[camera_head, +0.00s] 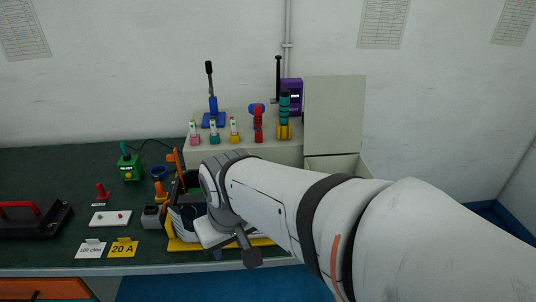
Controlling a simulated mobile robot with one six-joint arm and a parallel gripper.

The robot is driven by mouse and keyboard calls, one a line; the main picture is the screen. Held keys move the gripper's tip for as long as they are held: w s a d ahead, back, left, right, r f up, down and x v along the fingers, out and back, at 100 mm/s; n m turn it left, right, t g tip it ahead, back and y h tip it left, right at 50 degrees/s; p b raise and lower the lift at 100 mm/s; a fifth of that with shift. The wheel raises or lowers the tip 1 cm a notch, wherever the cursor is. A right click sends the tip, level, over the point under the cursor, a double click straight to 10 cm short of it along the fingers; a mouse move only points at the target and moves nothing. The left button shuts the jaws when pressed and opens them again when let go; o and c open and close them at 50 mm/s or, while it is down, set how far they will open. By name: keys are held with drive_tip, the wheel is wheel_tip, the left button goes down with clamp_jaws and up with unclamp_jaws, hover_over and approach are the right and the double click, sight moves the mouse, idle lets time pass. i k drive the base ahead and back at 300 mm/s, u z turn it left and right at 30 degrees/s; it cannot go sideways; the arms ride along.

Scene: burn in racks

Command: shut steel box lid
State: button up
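The steel box (343,162) is pale grey-beige and stands at the back right of the green bench. Its lid (335,115) stands upright, open, against the wall side. My arm crosses in front of the box and hides much of its lower front. My gripper (235,250) is at the bench's front edge, to the left of and nearer than the box, well apart from the lid. Dark parts show below the wrist, but whether the fingers are open or shut is not clear.
A pale raised ledge (200,155) left of the lid carries a blue lever stand (213,117), small coloured tools and a purple device (292,97). A yellow-edged tray (178,245) lies under my wrist.

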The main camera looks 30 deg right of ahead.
sight(334, 105)
drive_tip(key=z, duration=1.45)
drive_tip(key=k, duration=0.6)
drive_tip(key=z, duration=0.25)
drive_tip(key=i, duration=1.2)
drive_tip(key=u, duration=0.45)
